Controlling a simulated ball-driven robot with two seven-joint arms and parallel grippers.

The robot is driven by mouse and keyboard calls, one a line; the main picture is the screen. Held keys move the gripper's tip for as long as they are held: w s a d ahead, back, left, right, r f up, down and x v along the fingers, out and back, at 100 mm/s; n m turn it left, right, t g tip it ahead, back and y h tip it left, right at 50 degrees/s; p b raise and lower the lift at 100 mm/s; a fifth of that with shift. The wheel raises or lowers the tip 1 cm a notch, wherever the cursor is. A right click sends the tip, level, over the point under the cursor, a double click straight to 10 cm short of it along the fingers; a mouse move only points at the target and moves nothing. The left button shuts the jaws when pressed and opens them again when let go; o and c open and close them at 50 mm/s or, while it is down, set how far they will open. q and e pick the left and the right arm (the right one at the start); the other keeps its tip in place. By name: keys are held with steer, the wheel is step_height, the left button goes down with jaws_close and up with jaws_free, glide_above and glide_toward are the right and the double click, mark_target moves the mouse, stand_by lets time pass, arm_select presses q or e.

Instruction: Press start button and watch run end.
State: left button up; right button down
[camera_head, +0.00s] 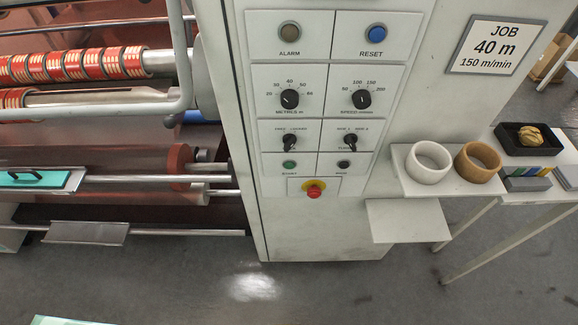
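The green start button (289,164) sits low on the left of the white control panel (276,225), labelled START. A small dark button (344,164) is to its right. Below them a red emergency stop (314,191) sits on a yellow ring. Above are a metres dial (290,99) and a speed dial (361,99), with two selector switches under them. The left machine carries red-and-cream tape rolls (75,65) on a shaft. Neither of my grippers is in view, and nothing touches the buttons.
A job sign (495,46) reads 40 m, 150 m/min. A white ring (428,162) and a brown ring (477,162) stand on a shelf at right. A black tray (511,147) holds a yellowish lump. The floor in front of the panel is clear.

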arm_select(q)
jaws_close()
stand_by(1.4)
